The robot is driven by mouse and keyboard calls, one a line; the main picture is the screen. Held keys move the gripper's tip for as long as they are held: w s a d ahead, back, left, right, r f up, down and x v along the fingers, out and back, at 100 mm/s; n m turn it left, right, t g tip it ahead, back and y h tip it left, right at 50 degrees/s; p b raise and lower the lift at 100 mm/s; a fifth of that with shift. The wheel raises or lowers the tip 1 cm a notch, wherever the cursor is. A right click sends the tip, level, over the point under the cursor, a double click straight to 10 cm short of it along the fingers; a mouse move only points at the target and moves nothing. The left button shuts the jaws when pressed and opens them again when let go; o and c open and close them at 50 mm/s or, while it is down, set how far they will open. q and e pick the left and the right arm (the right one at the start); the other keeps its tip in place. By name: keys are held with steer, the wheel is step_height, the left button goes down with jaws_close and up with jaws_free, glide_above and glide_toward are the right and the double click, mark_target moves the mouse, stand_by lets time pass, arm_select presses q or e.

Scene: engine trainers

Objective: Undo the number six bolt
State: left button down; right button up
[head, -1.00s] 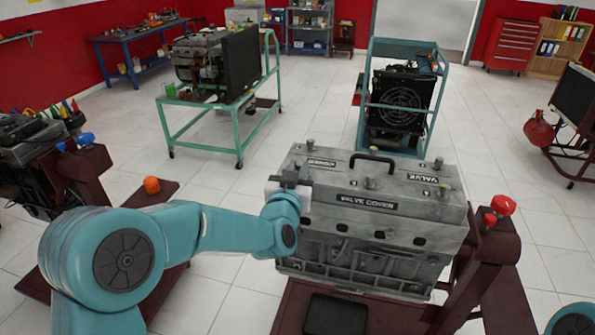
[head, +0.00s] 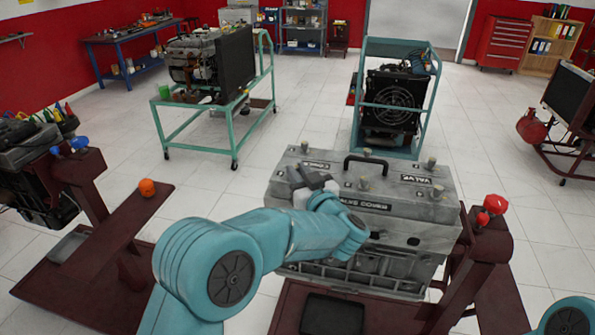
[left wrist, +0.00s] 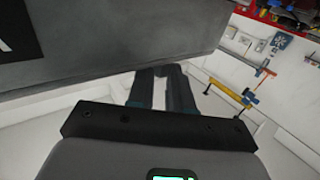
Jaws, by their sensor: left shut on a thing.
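The grey valve cover (head: 400,222) sits on the engine block on a dark red stand. Bolts stand along its back edge, such as the back left bolt (head: 304,148), and along the front, such as the front middle bolt (head: 363,184) and front right bolt (head: 444,192). Bolt numbers are too small to read. My left gripper (head: 311,178) is at the cover's front left corner, shut on what appears to be the front left bolt, which it hides. In the left wrist view its fingers (left wrist: 161,88) are close together beside the grey cover (left wrist: 120,45); their tips are unclear.
A black handle (head: 366,160) rises from the middle of the cover. A red knob (head: 495,204) is on the stand at right. Another dark red stand with an orange knob (head: 147,187) is at left.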

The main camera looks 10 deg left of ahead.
arm_select(q)
steer(key=shift+y, duration=0.3)
steer(key=c, duration=1)
jaws_free()
steer(key=shift+r, duration=0.1)
steer(key=shift+s+d, duration=0.1)
steer(key=shift+d, duration=0.05)
steer(key=b+v, duration=0.2)
steer(key=v, duration=0.6)
steer(key=b+v, duration=0.3)
steer(key=v, duration=0.5)
steer(key=shift+r, duration=0.2)
